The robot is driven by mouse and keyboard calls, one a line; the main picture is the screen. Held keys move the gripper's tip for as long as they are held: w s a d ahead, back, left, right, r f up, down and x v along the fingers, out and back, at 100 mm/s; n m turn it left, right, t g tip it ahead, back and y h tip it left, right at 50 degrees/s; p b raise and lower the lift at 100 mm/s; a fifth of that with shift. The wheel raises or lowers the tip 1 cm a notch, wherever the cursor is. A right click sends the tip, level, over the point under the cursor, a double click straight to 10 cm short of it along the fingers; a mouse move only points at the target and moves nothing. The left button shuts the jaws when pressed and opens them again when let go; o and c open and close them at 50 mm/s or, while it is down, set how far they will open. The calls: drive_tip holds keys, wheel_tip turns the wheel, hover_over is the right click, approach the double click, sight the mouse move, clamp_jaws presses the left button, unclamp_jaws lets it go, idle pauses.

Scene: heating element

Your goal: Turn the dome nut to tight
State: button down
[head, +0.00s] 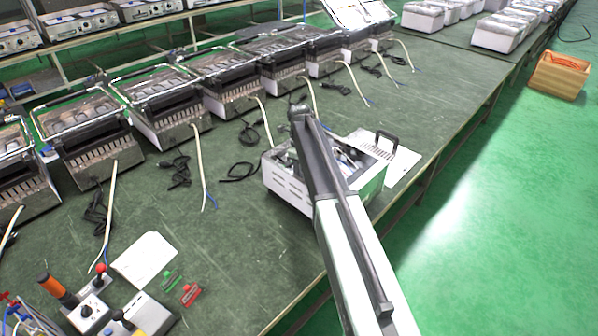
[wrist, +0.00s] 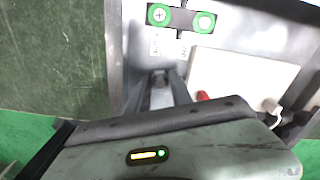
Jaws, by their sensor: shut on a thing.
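The open white metal housing (head: 285,183) stands on the green bench, and my arm reaches over it. In the head view my arm hides my fingertips and the dome nut. In the wrist view my gripper (wrist: 161,92) is inside the housing, its two dark fingers closed around a small grey metal piece, which looks like the dome nut (wrist: 160,80). The fingers hide much of it, so its tightness cannot be seen. Two green-ringed fittings, one with a cross-head screw (wrist: 159,14) and one with a pale centre (wrist: 204,22), sit beyond the fingers.
A white block (wrist: 240,75) and a red part (wrist: 203,96) are close right of my fingers. A white plate with a black handle (head: 388,143) lies beside the housing. Several finished-looking units line the bench behind. Hand tools and a switch box (head: 88,308) lie at lower left.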

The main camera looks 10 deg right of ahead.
drive_tip(key=shift+s, duration=0.15)
drive_tip(key=c, duration=1.1)
unclamp_jaws()
drive_tip(key=shift+c, duration=0.2)
wheel_tip(320, 180, up, 8)
drive_tip(key=p, duration=0.8)
drive_tip(key=shift+f, duration=0.1)
